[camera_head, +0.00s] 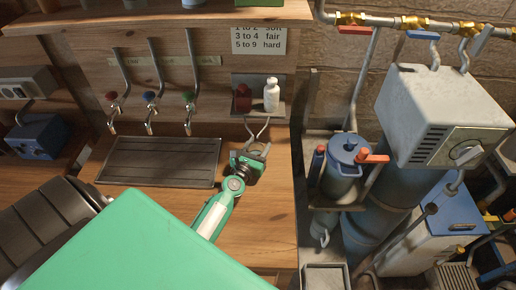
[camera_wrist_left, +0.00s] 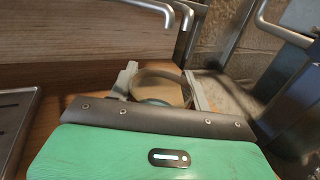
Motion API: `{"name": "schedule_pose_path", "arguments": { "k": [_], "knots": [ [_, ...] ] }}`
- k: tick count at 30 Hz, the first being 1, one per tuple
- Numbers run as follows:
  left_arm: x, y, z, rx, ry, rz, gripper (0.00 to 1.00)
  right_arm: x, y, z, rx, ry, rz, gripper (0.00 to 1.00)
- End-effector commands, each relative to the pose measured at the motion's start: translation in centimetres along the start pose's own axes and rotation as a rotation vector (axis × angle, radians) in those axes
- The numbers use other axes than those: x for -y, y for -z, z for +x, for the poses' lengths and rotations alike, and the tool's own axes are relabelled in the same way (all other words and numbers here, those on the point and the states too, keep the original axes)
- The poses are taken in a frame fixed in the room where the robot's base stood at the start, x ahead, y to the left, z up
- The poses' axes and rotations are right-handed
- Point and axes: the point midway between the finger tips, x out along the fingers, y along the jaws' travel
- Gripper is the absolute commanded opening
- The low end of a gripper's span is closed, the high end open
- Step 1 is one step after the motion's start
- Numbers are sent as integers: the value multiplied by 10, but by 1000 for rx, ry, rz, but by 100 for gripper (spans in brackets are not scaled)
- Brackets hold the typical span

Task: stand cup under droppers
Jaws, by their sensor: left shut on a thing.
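My left gripper (camera_head: 257,150) is low over the wooden counter, just right of the drip tray. It is shut on a round, pale, clear-looking cup, whose rim (camera_wrist_left: 160,73) shows between the fingers in the left wrist view. In the head view the cup is small and hard to make out. Two thin bent metal tubes (camera_head: 257,129), which look like the droppers, hang below a small shelf just behind the gripper. Bent metal tube ends (camera_wrist_left: 187,16) also show above and behind the cup in the wrist view. I cannot tell whether the cup touches the counter. My right gripper is not in view.
A white bottle (camera_head: 271,95) and a dark red item (camera_head: 243,97) stand on the small shelf (camera_head: 260,109). A blue lidded vessel (camera_head: 345,150) stands right of the counter.

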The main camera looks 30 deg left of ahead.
Motion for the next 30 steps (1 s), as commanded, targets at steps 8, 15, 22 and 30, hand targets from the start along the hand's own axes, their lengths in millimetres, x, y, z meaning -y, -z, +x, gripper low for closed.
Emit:
{"name": "schedule_pose_path", "arguments": {
  "k": [8, 15, 22, 30],
  "knots": [
    [0, 4, 0, 0, 0, -1, 21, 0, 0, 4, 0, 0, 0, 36],
    [0, 2, 0, 0, 1, -1, 71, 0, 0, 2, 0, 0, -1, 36],
    [0, 0, 0, 0, 1, -1, 71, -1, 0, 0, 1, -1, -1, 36],
    [1, 2, -32, -3, 1, -1, 71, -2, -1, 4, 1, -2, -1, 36]
  ]
}}
